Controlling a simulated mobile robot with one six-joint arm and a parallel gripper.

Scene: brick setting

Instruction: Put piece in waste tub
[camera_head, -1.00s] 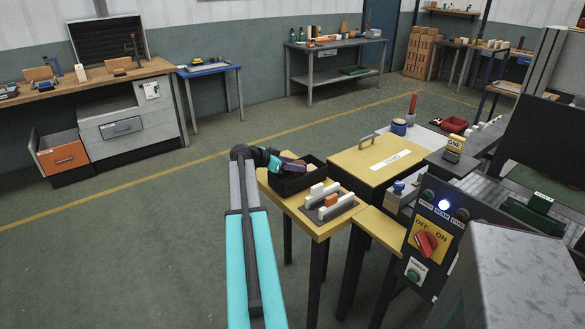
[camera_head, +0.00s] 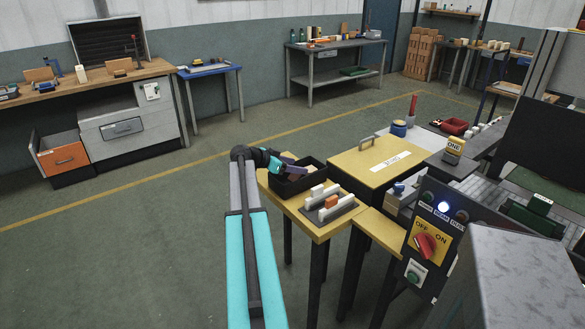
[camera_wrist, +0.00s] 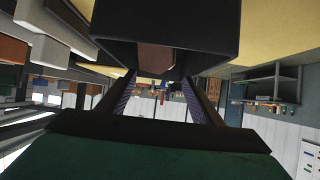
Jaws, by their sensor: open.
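The black waste tub (camera_head: 318,176) stands at the left end of the yellow bench. My gripper (camera_head: 286,163) is at the tub's left side, with its fingers over the tub. In the wrist view, which looks upside down, the fingers (camera_wrist: 160,82) are spread apart with nothing gripped between them. The tub's dark wall (camera_wrist: 215,28) fills the top of that view. A dull brown piece (camera_wrist: 155,57) shows just beyond the fingertips against the dark of the tub. Part of it is hidden, and I cannot tell how it rests.
A grey rack (camera_head: 335,211) with white blocks and an orange block stands just right of the tub. A yellow lidded box (camera_head: 378,160) with a handle is behind it. A control panel (camera_head: 430,235) stands at the right. The floor on the left is clear.

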